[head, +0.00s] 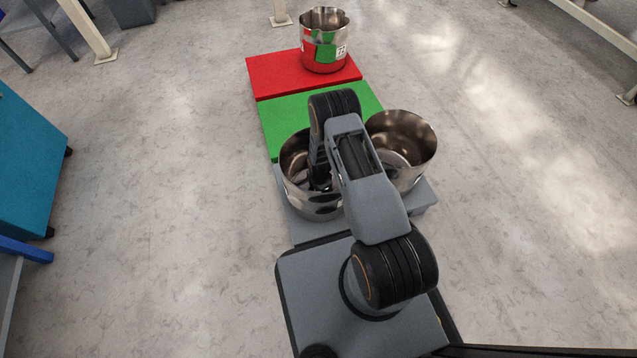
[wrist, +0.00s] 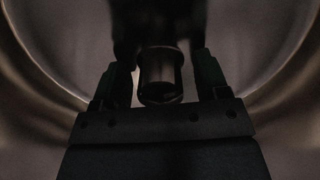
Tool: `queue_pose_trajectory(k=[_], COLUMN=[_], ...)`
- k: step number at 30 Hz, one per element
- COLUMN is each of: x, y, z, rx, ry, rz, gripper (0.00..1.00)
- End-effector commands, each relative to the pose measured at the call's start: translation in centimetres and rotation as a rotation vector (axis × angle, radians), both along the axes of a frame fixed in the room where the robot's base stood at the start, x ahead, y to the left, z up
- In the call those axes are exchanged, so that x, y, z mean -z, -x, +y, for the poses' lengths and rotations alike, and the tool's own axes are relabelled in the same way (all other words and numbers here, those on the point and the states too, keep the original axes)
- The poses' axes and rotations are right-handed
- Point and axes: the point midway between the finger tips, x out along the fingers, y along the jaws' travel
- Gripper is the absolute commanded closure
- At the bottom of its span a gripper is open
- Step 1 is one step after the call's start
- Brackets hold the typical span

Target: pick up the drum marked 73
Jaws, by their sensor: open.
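A shiny metal drum (head: 325,42) stands upright on the red mat at the back. Its small white label starts with 7, but I cannot read the second digit surely. Two more open metal drums stand near my base, a left one (head: 312,207) and a right one (head: 418,150); I see no number on either. My arm reaches down into the left drum. My gripper (wrist: 157,76) is open, with curved metal walls around it in the wrist view. A small dark shiny cylinder (wrist: 160,72) shows between the fingers; I cannot tell whether it is a part or a reflection.
The two near drums stand on a grey platform (head: 425,193). Beyond it lie a green mat (head: 285,110) and a red mat (head: 273,75) in a row. A teal cabinet (head: 25,160) stands at the left.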

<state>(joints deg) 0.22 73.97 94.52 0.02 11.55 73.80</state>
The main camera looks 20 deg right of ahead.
Motion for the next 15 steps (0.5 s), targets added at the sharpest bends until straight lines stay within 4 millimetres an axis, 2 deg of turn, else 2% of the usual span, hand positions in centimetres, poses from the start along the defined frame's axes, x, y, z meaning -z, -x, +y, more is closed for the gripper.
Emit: queue_pose_trajectory(k=[4,15], x=[-0.12,-0.14], y=[-0.03,-0.03], z=[0.00,0.00], rx=[0.000,0.000], ry=[0.000,0.000], rz=[-0.001,-0.001], gripper=[0.34,0.69])
